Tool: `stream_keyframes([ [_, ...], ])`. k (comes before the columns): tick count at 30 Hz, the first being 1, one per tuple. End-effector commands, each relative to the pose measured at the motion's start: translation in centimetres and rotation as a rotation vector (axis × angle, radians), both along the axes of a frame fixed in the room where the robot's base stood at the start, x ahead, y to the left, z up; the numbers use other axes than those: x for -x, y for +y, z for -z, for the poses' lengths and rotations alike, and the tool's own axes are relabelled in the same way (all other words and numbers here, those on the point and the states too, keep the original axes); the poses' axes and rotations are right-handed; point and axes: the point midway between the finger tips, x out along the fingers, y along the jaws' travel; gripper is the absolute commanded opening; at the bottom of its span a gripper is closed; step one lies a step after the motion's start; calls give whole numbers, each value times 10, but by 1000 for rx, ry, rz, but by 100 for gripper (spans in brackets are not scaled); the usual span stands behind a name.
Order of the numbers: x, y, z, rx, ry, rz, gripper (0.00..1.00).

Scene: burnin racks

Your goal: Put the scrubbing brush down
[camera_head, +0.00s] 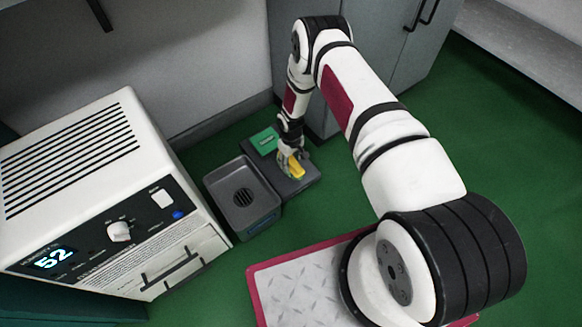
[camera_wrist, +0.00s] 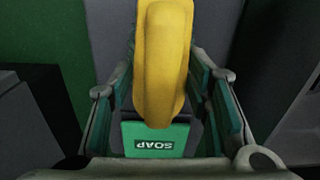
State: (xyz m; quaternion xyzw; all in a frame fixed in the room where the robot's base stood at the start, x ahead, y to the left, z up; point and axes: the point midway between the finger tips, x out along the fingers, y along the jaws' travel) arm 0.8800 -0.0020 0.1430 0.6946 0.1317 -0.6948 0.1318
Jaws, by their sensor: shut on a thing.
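The scrubbing brush (camera_head: 297,166) shows as a yellow body in the head view, low over the dark grey ledge beside the basin. In the wrist view the yellow brush (camera_wrist: 163,65) fills the upper middle, between the fingers. My gripper (camera_head: 289,158) is shut on it; the fingers also show on both sides in the wrist view (camera_wrist: 165,100). I cannot tell whether the brush touches the ledge (camera_head: 299,186). A green block marked SOAP (camera_wrist: 155,139) shows beyond the brush; a green thing (camera_head: 264,140) lies on the ledge behind my gripper.
A dark grey basin (camera_head: 224,190) with a drain adjoins the ledge on the left. A white machine (camera_head: 75,150) with a display reading 52 stands at the left. Grey cabinets (camera_head: 385,50) stand behind. Green floor (camera_head: 480,150) is clear at the right.

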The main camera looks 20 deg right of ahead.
Motion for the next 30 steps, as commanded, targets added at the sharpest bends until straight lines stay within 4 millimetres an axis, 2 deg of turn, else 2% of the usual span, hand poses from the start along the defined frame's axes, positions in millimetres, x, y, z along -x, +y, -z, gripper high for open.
stream_keyframes([
  [10,0,0,34,-1,1,0,0],
  [22,0,0,38,-1,1,0,0],
  [23,0,0,38,-1,1,-1,49],
  [24,0,0,37,-1,1,-1,58],
  [25,0,0,37,-1,1,-1,64],
  [30,0,0,37,-1,1,-1,64],
])
